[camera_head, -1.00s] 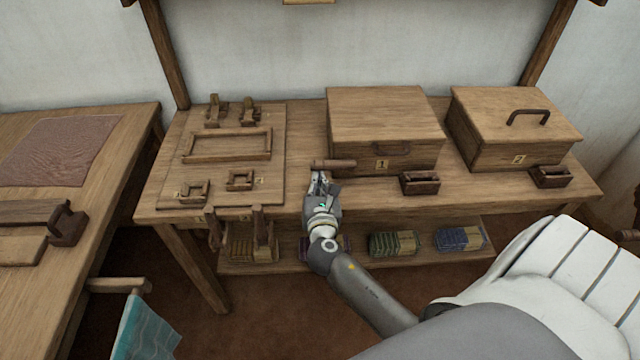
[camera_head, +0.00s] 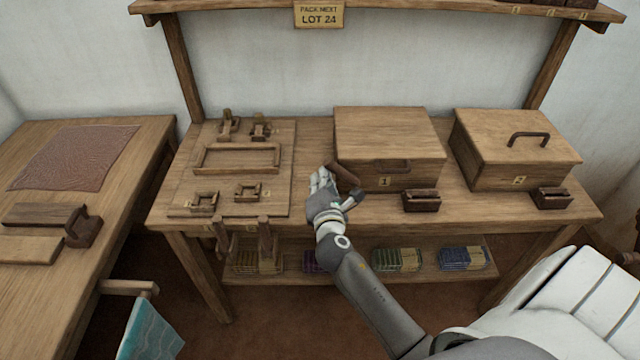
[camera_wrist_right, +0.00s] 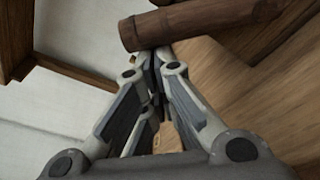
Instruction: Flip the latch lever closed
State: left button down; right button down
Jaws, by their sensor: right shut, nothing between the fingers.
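The latch lever, a dark brown round bar (camera_head: 343,174), sits at the left front corner of wooden box 1 (camera_head: 388,128). It slants, its left end higher than its right. In the right wrist view the bar (camera_wrist_right: 205,22) crosses the top, just beyond the fingertips. My right gripper (camera_head: 323,172) is at the bar's left end, its fingers shut with nothing between them. In the right wrist view the fingertips (camera_wrist_right: 151,56) lie close to the bar's underside; I cannot tell whether they touch. My left gripper is out of view.
Box 2 (camera_head: 520,143) with a handle stands to the right. Small dark holders (camera_head: 421,201) sit along the bench front. A board with a wooden frame (camera_head: 236,158) lies at left. Bundles (camera_head: 397,260) fill the lower shelf. The bench (camera_head: 480,208) between the holders is clear.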

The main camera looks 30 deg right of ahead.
aim_at(328, 168)
jog(key=r+m, duration=0.1)
jog(key=d+r+m, duration=0.1)
jog(key=m, duration=0.1)
jog(key=s+r+m, duration=0.1)
jog(key=shift+d+t, duration=0.25)
jog(key=shift+t, duration=0.05)
jog(key=m, duration=0.1)
jog(key=d+r+m, duration=0.1)
jog(key=shift+s+m, duration=0.3)
jog(key=shift+s, duration=0.05)
jog(key=shift+s+d+r+m+t, duration=0.35)
jog(key=shift+d+r+m, duration=0.25)
jog(key=shift+m, duration=0.5)
jog(key=shift+d+f, duration=0.1)
